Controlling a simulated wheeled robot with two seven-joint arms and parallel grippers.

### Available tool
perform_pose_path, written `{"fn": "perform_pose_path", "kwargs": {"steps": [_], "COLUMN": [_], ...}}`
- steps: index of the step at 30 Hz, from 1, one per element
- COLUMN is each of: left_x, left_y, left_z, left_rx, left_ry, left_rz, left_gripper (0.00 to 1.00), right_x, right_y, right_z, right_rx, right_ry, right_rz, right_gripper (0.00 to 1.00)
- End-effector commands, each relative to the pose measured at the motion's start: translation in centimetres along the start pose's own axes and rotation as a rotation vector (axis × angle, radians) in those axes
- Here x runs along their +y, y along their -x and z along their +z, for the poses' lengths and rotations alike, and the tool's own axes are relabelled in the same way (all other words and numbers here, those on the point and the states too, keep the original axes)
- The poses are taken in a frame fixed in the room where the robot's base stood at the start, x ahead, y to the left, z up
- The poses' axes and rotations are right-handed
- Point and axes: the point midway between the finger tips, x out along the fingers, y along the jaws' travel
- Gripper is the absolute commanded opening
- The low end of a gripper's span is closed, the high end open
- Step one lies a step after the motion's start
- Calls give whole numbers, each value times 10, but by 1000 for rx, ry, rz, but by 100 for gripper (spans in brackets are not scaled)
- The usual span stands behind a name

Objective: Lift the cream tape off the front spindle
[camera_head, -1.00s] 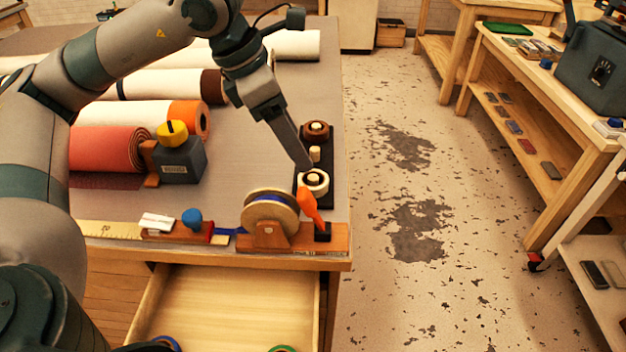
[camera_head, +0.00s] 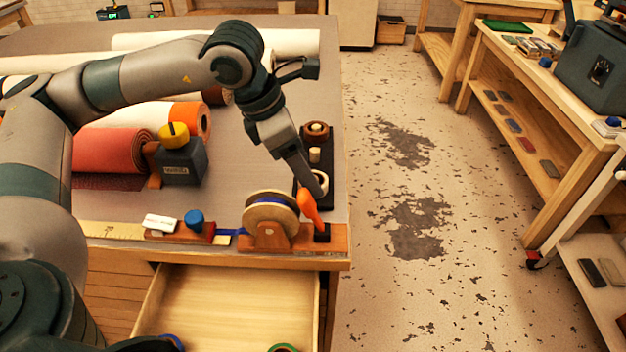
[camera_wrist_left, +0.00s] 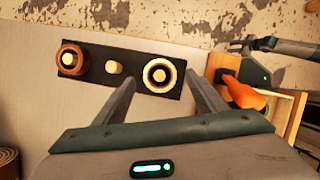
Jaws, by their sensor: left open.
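The cream tape (camera_head: 323,178) sits on the front spindle of a dark base at the table's right edge, partly hidden by my left gripper (camera_head: 316,190). In the left wrist view, the cream tape (camera_wrist_left: 149,75) is a pale ring around the front spindle post (camera_wrist_left: 160,75). My left gripper (camera_wrist_left: 162,80) is open and empty, its two fingers pointing toward the tape, one to each side of it in that view. I cannot tell how far above the tape the fingertips are.
A brown roll (camera_head: 317,128) is on the back spindle, and the middle post (camera_head: 314,155) is bare. An orange-handled tool (camera_head: 309,206) and a wooden reel stand (camera_head: 271,236) are close in front of the tape. An open drawer (camera_head: 240,300) is below the table edge.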

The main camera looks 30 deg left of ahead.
Motion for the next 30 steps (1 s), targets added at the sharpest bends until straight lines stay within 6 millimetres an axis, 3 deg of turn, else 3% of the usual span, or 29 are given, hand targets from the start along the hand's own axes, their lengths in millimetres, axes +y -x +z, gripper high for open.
{"fn": "perform_pose_path", "kwargs": {"steps": [7, 20, 21, 26, 30], "left_x": [0, 0, 0, 0, 0], "left_y": [-20, -21, -21, -21, -21], "left_z": [0, 0, 0, 0, 0], "left_rx": [1, 0, 0, 0, 0], "left_ry": [1, 1, 1, 1, 1], "left_rz": [0, 0, 0, 1, 1], "left_gripper": [65, 65, 63, 24, 21], "right_x": [-3, -4, -4, -4, -4], "right_y": [1, 1, 1, 1, 1], "right_z": [-5, -5, -5, -5, -4], "right_rx": [27, 26, 26, 26, 25], "right_ry": [2, 2, 2, 2, 2], "right_rz": [-3, -4, -4, -4, -4], "right_gripper": [31, 31, 31, 31, 31]}}
